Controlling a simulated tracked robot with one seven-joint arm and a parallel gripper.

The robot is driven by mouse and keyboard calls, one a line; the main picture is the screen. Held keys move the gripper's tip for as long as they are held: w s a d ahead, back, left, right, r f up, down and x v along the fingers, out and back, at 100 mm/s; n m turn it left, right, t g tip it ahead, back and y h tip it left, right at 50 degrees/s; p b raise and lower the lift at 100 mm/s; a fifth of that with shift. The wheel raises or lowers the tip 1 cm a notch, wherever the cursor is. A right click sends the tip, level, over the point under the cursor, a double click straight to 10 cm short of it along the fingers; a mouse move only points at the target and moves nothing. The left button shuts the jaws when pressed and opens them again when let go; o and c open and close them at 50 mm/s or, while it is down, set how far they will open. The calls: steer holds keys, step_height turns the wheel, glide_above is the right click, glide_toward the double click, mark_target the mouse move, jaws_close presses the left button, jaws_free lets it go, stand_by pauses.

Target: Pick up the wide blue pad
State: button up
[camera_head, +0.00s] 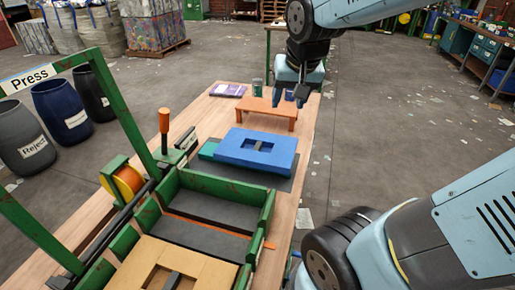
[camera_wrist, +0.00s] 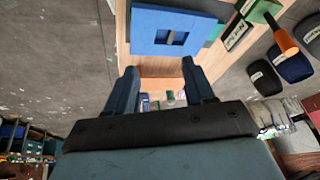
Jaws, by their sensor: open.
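The wide blue pad (camera_head: 255,155) is a thick flat block with a rectangular recess in its middle. It lies over a dark mat (camera_head: 285,183) on the wooden bench, with a green piece (camera_head: 208,152) showing at its left edge. The pad also shows at the top of the wrist view (camera_wrist: 150,32). My gripper (camera_head: 289,101) is open and empty, beyond the pad and near the low orange-brown stand (camera_head: 266,108). In the wrist view, my two fingers (camera_wrist: 159,68) are spread apart below the pad's image and do not touch it.
A green press frame (camera_head: 118,115) with an orange-handled lever (camera_head: 164,125) stands at the left. A green-walled tray (camera_head: 262,218) holds a tan block in front. A can (camera_head: 257,87) and a purple box (camera_head: 228,90) sit at the far end. Space above the pad looks clear.

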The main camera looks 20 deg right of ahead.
steer(key=w+a+f+m+g+h, duration=0.1)
steer(key=w+a+f+m, duration=0.1)
steer(key=w+f, duration=0.7)
steer(key=m+h, duration=0.1)
steer(key=m, duration=0.1)
glide_toward(257, 146)
steer(key=x, duration=0.4)
steer(key=shift+s+a+f, duration=0.15)
steer(key=shift+s+a, duration=0.1)
steer(key=shift+s, duration=0.15)
steer(key=shift+w+d+x, duration=0.15)
steer(key=shift+w+x, duration=0.05)
steer(key=shift+x, duration=1.1)
steer(key=shift+w+d+x, duration=0.1)
steer(key=shift+w+x, duration=0.05)
steer(key=shift+x, duration=1.2)
steer(key=shift+c, duration=0.3)
jaws_close()
